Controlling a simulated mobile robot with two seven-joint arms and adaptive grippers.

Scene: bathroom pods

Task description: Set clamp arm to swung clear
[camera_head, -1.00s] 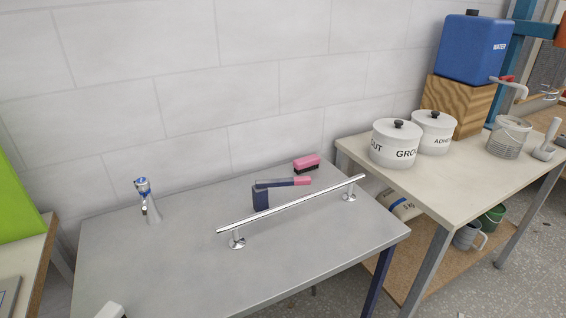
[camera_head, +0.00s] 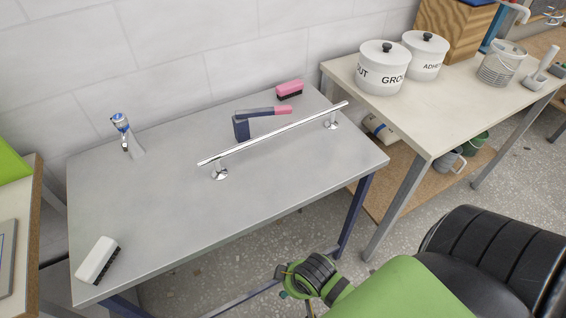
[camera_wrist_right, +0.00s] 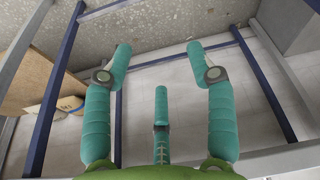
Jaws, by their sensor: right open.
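The clamp arm (camera_head: 262,111) is a dark blue bar with a pink grip at its right end, on a dark upright block (camera_head: 241,129) at the back of the grey table. It lies level, pointing right, behind the chrome rail (camera_head: 270,134). My right arm comes in from the lower right in the head view, in front of the table and well apart from the clamp. My right gripper (camera_wrist_right: 160,62) shows three teal fingers spread open and empty in the right wrist view, facing the table's legs. My left gripper is out of view.
White pots (camera_head: 382,66) stand on a side table. The grey table's front middle is clear.

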